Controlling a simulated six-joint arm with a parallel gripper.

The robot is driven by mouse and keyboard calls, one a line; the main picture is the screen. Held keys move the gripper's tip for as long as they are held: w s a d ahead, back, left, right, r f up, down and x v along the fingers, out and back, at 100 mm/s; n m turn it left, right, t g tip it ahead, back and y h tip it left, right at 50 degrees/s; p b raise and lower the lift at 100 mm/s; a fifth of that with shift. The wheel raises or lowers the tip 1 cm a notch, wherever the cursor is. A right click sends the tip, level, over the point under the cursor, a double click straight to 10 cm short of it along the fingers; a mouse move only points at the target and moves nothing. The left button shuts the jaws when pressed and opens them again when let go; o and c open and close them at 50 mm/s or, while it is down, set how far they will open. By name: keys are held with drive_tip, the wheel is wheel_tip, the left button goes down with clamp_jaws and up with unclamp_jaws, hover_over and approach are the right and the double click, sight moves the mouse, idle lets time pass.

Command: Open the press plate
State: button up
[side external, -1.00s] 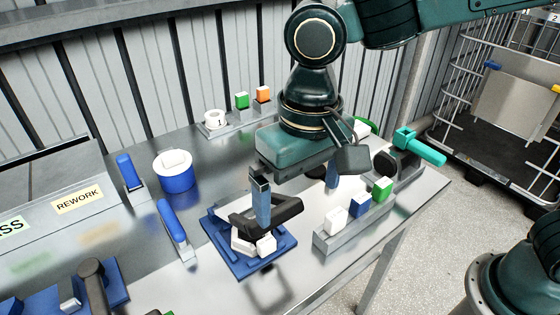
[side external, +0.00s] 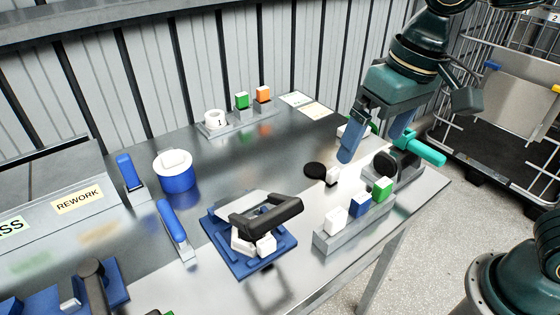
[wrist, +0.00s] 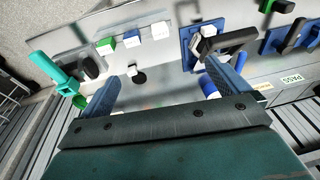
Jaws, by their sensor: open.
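A blue-based fixture (side external: 238,264) stands on the steel table with a grey plate (side external: 236,205) and a black bar handle (side external: 270,217) over it. White blocks sit under the handle. I take this to be the press plate. It also shows in the wrist view, where its black handle (wrist: 232,41) is near my right-hand finger. My gripper (side external: 374,152) is open and empty, above the table's right end, well right of the handle and beside a teal-handled fixture (side external: 424,150).
A grey rack (side external: 345,236) with white, blue and green blocks stands right of the blue fixture. A black disc (side external: 314,170) lies behind it. Bare table lies between the fixture and the back tray.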

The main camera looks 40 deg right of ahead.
drive_tip(key=s+d+t, duration=0.2)
drive_tip(key=s+d, duration=0.4)
drive_tip(key=d, duration=0.4)
drive_tip(key=shift+d+r, duration=0.15)
drive_tip(key=shift+r, duration=0.1)
drive_tip(key=shift+w, duration=0.1)
idle(0.3)
wheel_tip(320, 180, up, 4)
drive_tip(key=r+g+h, duration=0.1)
drive_tip(key=g, duration=0.3)
hover_over(276, 210)
drive_tip(key=shift+f, duration=0.3)
drive_tip(key=shift+f, duration=0.1)
wheel_tip(276, 210, down, 14)
drive_tip(key=shift+r, duration=0.2)
